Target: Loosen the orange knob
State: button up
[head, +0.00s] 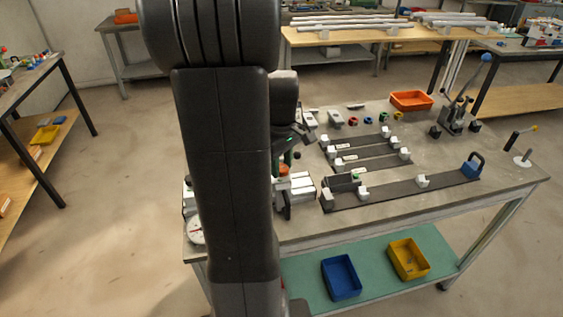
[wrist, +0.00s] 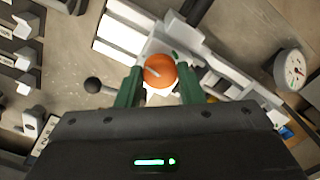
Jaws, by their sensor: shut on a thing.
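The orange knob (wrist: 159,71) shows in the wrist view as a round cap with a pale line across its top. It sits on a white and grey frame jig (wrist: 216,72). My gripper (wrist: 160,84) has its two green fingers on either side of the knob and is shut on it. In the head view the knob (head: 282,170) is a small orange patch, mostly hidden behind my arm and gripper (head: 286,157). White blocks of the jig (head: 301,186) show just right of my arm.
A round dial gauge (wrist: 290,69) and a black ball-ended lever (wrist: 93,85) are near the knob. Dark rails with white blocks (head: 425,188) cover the bench's middle. An orange bin (head: 411,100) and a lever press (head: 459,115) stand farther back.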

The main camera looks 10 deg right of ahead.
aim_at(282, 167)
jog(key=shift+n, duration=0.5)
jog(key=o, duration=1)
jog(key=shift+r, duration=0.1)
notch_tip(282, 167, up, 14)
jog(key=shift+f, duration=0.2)
notch_tip(282, 167, down, 14)
jog(key=shift+r, duration=0.1)
dwell(0.5)
jog(key=shift+r, duration=0.15)
